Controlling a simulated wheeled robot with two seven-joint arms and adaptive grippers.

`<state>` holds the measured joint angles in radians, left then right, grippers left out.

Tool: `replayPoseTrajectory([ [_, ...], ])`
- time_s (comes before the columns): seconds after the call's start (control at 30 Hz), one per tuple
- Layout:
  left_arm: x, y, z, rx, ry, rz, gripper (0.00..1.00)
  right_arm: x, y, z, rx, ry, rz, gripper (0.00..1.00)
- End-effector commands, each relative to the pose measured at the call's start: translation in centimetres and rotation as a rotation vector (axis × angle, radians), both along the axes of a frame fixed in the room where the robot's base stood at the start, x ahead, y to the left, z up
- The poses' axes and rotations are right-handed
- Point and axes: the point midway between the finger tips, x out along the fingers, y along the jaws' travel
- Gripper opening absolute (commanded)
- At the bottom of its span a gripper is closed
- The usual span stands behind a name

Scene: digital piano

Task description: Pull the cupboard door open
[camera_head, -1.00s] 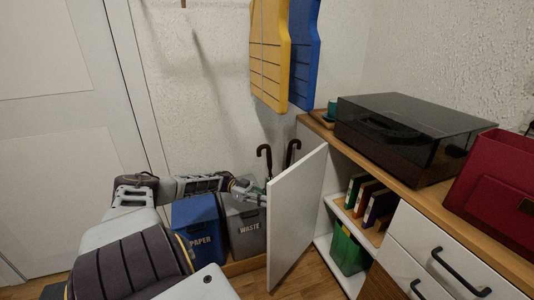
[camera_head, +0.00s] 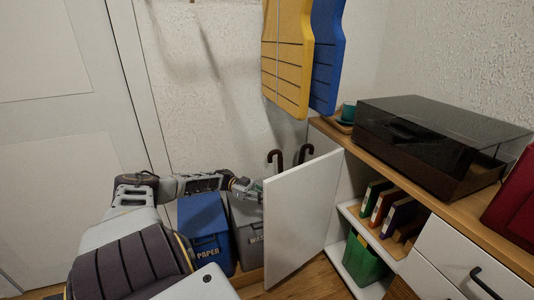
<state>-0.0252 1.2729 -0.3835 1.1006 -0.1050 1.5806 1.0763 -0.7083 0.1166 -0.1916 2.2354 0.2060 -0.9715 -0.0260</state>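The white cupboard door (camera_head: 302,220) stands swung out from the cabinet, and the shelves behind it show. My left arm reaches in from the left, and its far end meets the door's left edge from behind. The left gripper's fingers are hidden behind the door, so I cannot tell whether they are open or shut, or whether they touch a handle. The door's handle is not visible. My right gripper is not in view.
Inside the cabinet are several books (camera_head: 389,208) and a green bin (camera_head: 362,260). A blue paper bin (camera_head: 204,228) and a grey waste bin (camera_head: 246,238) stand behind my arm. A turntable (camera_head: 430,140) sits on the cabinet top (camera_head: 375,153).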

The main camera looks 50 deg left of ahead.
Motion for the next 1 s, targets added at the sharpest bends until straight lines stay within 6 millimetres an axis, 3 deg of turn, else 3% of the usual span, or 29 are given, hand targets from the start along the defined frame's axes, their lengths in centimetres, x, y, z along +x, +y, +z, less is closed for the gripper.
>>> replayPoseTrajectory([
  [0.53,0.02,0.02,-0.14,0.002,0.004,-0.001,0.00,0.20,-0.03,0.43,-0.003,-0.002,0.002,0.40],
  [0.57,0.02,0.02,-0.14,0.003,0.004,-0.001,0.12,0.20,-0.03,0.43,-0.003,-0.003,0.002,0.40],
  [0.7,0.02,0.01,-0.12,0.002,0.003,-0.001,0.30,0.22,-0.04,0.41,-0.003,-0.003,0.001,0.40],
  [1.0,0.05,0.00,-0.07,0.001,0.001,0.000,0.32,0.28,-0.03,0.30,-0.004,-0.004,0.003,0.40],
])
